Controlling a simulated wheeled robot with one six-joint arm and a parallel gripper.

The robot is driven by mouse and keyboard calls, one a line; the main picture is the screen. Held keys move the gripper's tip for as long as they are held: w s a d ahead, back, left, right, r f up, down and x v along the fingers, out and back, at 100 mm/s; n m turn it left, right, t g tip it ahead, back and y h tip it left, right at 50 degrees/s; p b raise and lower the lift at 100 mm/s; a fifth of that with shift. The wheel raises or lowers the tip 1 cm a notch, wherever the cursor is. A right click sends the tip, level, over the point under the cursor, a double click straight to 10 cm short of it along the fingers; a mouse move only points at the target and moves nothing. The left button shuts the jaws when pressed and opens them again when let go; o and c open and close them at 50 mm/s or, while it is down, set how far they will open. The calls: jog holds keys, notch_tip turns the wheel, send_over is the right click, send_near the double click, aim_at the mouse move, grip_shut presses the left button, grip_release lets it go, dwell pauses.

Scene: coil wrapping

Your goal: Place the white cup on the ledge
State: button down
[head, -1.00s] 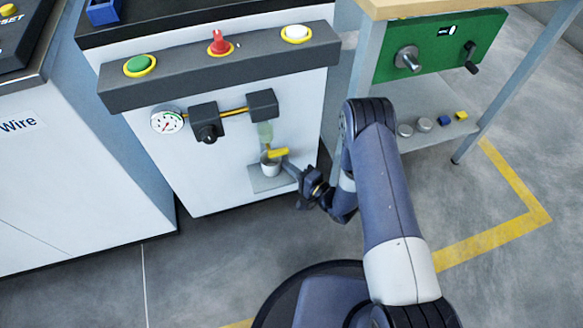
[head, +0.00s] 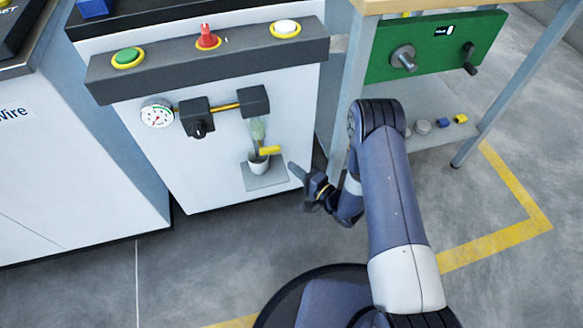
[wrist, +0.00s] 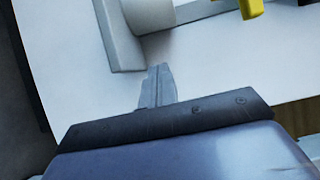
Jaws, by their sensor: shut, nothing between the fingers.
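The white cup (head: 258,163) stands upright on the small grey ledge (head: 266,180) on the front of the white machine, under a greenish spout with a yellow lever (head: 270,150). My gripper (head: 292,168) is to the right of the cup and ledge, apart from both, with its fingers shut and empty. In the wrist view the closed fingertips (wrist: 158,72) point towards the ledge (wrist: 118,35), and part of the cup (wrist: 150,12) shows beyond them. The yellow lever (wrist: 250,8) is at the top edge there.
A dark panel with green (head: 128,57), red and white (head: 285,27) knobs juts out above the ledge. A gauge (head: 157,113) and a black valve (head: 197,118) are to the left. A workbench with a green box (head: 440,48) stands at right. Floor in front is clear.

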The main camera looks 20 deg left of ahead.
jog(key=p+v, duration=0.1)
jog(key=v, duration=0.7)
jog(key=shift+s+p, duration=0.15)
jog(key=shift+p, duration=0.25)
jog(key=shift+r, duration=0.1)
